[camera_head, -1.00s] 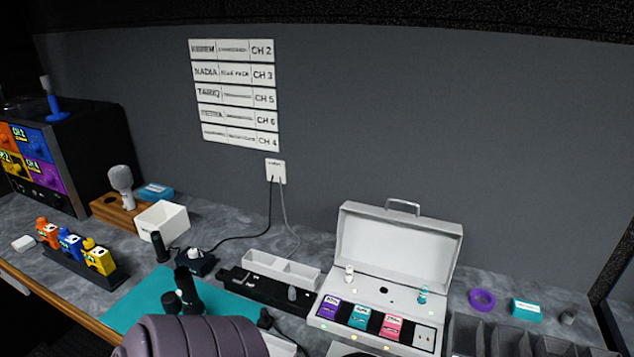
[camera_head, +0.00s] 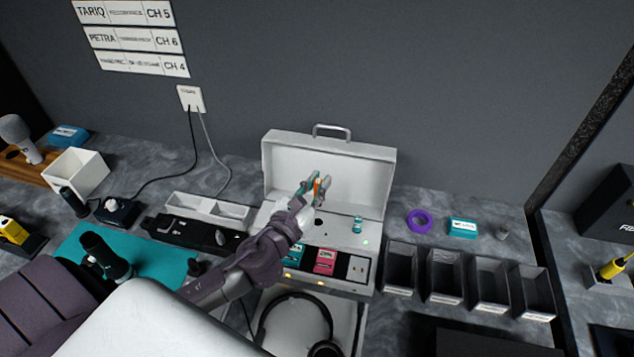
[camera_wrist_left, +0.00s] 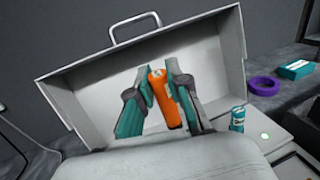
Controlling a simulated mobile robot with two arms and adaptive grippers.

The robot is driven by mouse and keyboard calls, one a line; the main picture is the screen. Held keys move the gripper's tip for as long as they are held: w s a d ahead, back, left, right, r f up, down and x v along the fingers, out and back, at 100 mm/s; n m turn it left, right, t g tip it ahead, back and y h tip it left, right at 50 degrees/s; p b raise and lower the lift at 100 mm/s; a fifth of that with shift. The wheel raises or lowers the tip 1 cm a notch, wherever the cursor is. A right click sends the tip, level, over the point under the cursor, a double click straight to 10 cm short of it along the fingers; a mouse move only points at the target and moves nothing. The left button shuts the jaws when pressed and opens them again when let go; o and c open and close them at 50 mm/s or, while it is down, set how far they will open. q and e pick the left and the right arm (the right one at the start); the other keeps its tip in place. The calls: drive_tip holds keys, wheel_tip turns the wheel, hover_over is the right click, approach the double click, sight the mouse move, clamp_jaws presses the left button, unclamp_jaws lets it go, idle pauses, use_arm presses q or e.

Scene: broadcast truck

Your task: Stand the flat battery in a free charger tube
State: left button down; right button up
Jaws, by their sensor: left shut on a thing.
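My left gripper (camera_head: 315,186) is shut on an orange battery (camera_head: 318,188), held in front of the open lid of the white charger case (camera_head: 287,164). In the left wrist view the orange battery (camera_wrist_left: 168,103) stands nearly upright, slightly tilted, between the two teal fingers of the left gripper (camera_wrist_left: 161,78). A dark round tube opening (camera_head: 319,222) shows in the case top, below and apart from the battery. A teal battery (camera_head: 357,225) stands to its right; it also shows in the left wrist view (camera_wrist_left: 237,118). My arm hides the case's left part. My right gripper is not in view.
Coloured packs, including a pink one (camera_head: 325,261), sit in the case's front. Grey bins (camera_head: 443,274), a purple tape ring (camera_head: 419,221) and a teal box (camera_head: 462,228) are to the right. Headphones (camera_head: 297,312) lie in front. A teal mat (camera_head: 150,260) lies left.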

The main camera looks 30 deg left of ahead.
use_arm(q)
drive_tip(key=shift+w, duration=0.1)
drive_tip(key=shift+f, duration=0.25)
drive_tip(key=shift+f+b, duration=0.55)
drive_tip(key=shift+f, duration=0.05)
drive_tip(key=shift+f+b, duration=0.35)
wheel_tip(320, 180, down, 3)
drive_tip(key=shift+r+b, duration=0.2)
drive_tip(key=shift+b, duration=0.85)
drive_tip(key=shift+f+b, duration=0.35)
drive_tip(key=shift+f, duration=0.1)
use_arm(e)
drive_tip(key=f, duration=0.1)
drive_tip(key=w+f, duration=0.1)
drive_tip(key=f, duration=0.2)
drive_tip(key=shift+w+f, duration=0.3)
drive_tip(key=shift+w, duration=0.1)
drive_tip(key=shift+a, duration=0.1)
use_arm(q)
drive_tip(key=shift+p, duration=0.35)
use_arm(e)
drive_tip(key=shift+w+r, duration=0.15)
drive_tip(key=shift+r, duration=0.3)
